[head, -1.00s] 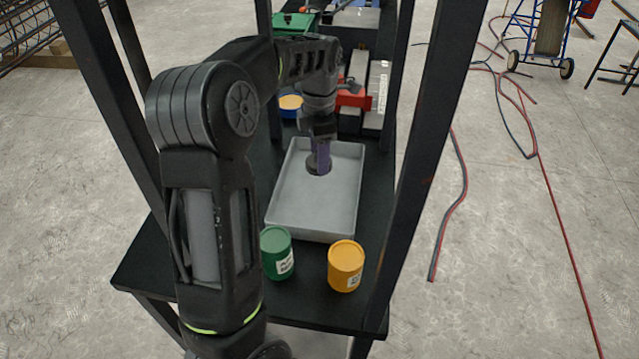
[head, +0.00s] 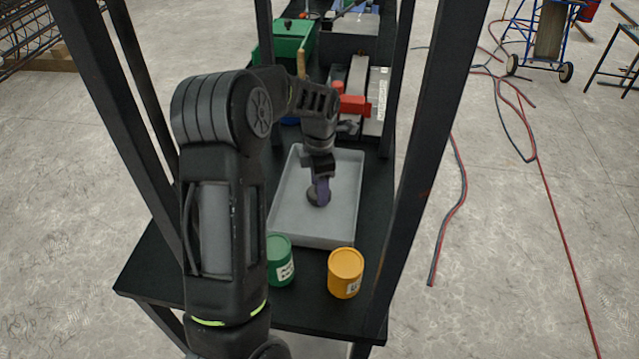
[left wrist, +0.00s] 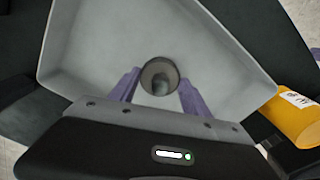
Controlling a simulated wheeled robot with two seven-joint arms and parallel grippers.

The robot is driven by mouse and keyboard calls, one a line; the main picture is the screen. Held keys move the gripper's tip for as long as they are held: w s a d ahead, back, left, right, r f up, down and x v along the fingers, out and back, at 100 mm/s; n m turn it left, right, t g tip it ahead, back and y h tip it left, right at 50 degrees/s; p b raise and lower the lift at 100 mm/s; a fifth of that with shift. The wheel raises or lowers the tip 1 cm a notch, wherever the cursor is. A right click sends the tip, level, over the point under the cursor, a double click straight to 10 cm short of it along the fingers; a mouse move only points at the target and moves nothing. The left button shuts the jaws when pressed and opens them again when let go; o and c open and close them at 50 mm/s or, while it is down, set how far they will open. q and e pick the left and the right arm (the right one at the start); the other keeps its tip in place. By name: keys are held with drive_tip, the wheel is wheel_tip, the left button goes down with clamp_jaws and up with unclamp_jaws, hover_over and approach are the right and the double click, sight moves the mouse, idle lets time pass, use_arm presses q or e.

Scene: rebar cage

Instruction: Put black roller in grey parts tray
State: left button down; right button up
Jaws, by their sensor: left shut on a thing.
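The grey parts tray (head: 340,225) stands on the black shelf and also fills much of the left wrist view (left wrist: 90,50). My left gripper (head: 321,192) is over the middle of the tray, pointing down. Its purple fingers (left wrist: 159,90) are shut on the black roller (left wrist: 159,75), which shows end-on as a dark round piece with a hollow centre. In the head view the roller (head: 313,196) is a small dark shape at the fingertips, within the tray's outline. I cannot tell whether it touches the tray floor. My right gripper is not in view.
A green can (head: 280,262) and a yellow can (head: 345,273) stand in front of the tray. Behind it are a red object (head: 354,104), grey boxes and a green box (head: 288,38). Black rack posts (head: 425,160) rise on both sides.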

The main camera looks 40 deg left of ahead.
use_arm(q)
drive_tip(key=c, duration=1)
unclamp_jaws()
drive_tip(key=shift+f, duration=0.15)
drive_tip(key=o, duration=0.5)
drive_tip(key=shift+r, duration=0.5)
wheel_tip(320, 180, up, 12)
drive_tip(key=b, duration=0.2)
drive_tip(key=shift+f, duration=0.25)
